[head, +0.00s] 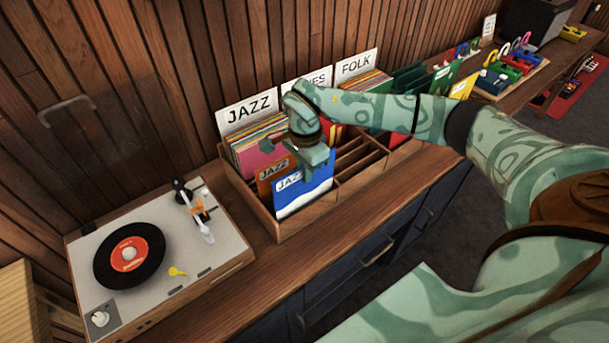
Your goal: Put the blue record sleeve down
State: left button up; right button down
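The blue record sleeve (305,192), with a white top band marked JAZZ, stands tilted in the front left compartment of the wooden record crate (357,189). An orange JAZZ sleeve (271,174) is just behind it. My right gripper (310,155) points down at the blue sleeve's top edge and covers part of it. The fingers overlap the sleeve and the hand, so I cannot tell whether they grip it or are apart. My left gripper is not in view.
JAZZ (249,112) and FOLK (356,65) divider cards stand at the crate's back, with packed sleeves before them. Empty slots lie right of the blue sleeve. A turntable (213,238) with a black record (130,256) and yellow key (177,272) sits left on the counter (285,270).

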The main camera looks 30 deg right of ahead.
aim_at(305, 189)
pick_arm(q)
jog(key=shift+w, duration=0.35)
pick_arm(e)
jog(key=shift+s+f, duration=0.1)
jog(key=shift+f, duration=0.55)
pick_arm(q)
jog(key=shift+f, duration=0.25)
pick_arm(e)
jog(key=shift+f, duration=0.55)
jog(key=c, duration=1.6)
grip_release()
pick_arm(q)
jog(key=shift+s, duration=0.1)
